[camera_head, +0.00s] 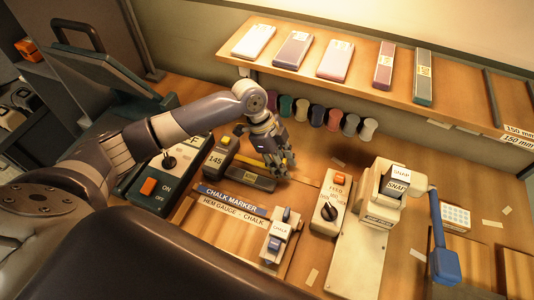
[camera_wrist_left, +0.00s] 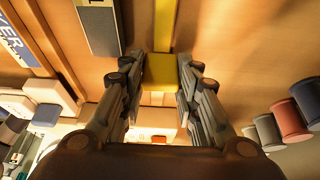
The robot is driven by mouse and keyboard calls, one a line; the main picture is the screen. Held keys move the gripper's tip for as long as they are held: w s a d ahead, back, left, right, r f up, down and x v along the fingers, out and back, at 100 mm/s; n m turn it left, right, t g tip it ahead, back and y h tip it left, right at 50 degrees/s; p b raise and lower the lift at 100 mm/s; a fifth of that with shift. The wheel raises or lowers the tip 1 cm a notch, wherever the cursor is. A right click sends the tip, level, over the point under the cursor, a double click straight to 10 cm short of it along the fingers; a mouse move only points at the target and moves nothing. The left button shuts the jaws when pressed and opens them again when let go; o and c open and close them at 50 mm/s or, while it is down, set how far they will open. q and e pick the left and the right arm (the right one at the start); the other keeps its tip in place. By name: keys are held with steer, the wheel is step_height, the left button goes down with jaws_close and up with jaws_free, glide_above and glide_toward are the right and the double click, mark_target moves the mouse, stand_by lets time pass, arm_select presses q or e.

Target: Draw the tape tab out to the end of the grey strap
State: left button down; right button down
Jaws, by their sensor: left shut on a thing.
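A yellow tape (camera_head: 248,160) runs out from the case marked 145 (camera_head: 215,158) toward my left gripper (camera_head: 281,170). In the left wrist view the tape (camera_wrist_left: 163,12) leads down to a wider yellow tab (camera_wrist_left: 161,74) between the fingers of my left gripper (camera_wrist_left: 162,82). The gripper is shut on the tab. The dark grey strap (camera_head: 235,177) lies beside the tape, roughly parallel and apart from it. In the left wrist view the strap (camera_wrist_left: 98,30) has its near end about level with the tab's upper edge. My right gripper is not in view.
A chalk marker gauge (camera_head: 228,205) lies in front of the strap. A FEED control box (camera_head: 329,204) and a snap press (camera_head: 378,205) stand to the right. Bare wood lies just right of the gripper.

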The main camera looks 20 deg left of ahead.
arm_select(q)
steer(key=shift+d, duration=0.4)
steer(key=c, duration=1.5)
jaws_free()
steer(key=v, duration=1.2)
